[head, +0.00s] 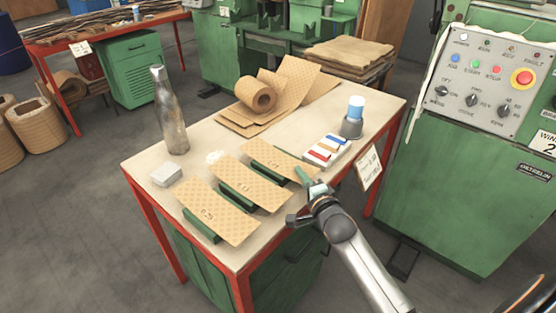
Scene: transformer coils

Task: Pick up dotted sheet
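Three tan dotted sheets lie side by side on green supports on the table: a front one (215,209), a middle one (252,186) and a back one (268,158). The front sheet has a small dark mark. My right gripper (297,197) is at the right end of the middle sheet, by the table's right edge. Its fingers look spread apart, with nothing seen held between them. Whether it touches the sheet I cannot tell. My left gripper is not in view.
A green control cabinet (470,180) stands right.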

